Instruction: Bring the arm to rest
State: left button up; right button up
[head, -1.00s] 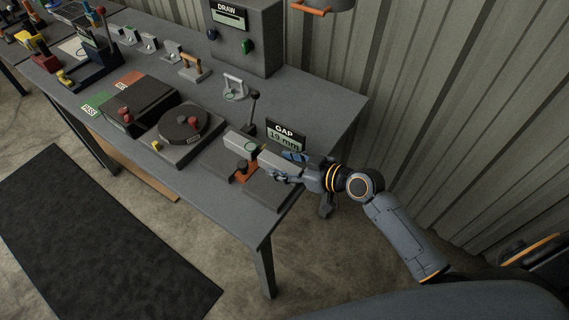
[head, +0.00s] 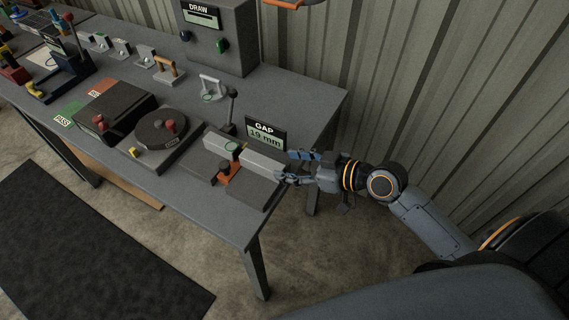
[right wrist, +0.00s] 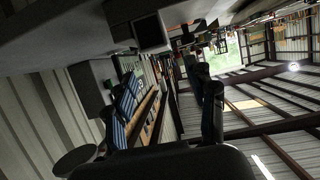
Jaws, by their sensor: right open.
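My right gripper (head: 292,167) is open and empty at the right end of the bench in the head view. Its fingertips are just right of the gap gauge's grey block (head: 262,164); I cannot tell whether they touch it. In the right wrist view its two fingers (right wrist: 168,105) stand well apart with nothing between them. My left gripper is not in view.
The grey bench (head: 218,217) runs to the upper left. It carries a turntable unit (head: 161,130), a dark box (head: 115,108), a small handled stand (head: 212,88) and a DRAW cabinet (head: 218,45). A corrugated wall (head: 420,70) stands behind. A dark mat (head: 90,250) lies on the floor.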

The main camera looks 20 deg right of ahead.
dwell(0.4)
jog(key=s+a+f+m+g+h, duration=0.1)
jog(key=s+a+f+g+h, duration=0.25)
jog(key=s+f, duration=0.5)
jog(key=s+d+f+m+g+h, duration=0.2)
jog(key=s+d+m+g+h, duration=0.25)
jog(key=s, duration=0.65)
notch_tip(320, 180, down, 28)
jog(key=s, duration=0.3)
jog(key=s+d+f+g, duration=0.1)
jog(key=s+d+f, duration=0.2)
jog(key=s+f, duration=1.1)
jog(key=shift+s+d+g, duration=0.15)
jog(key=shift+s+g, duration=0.15)
jog(key=shift+s, duration=0.35)
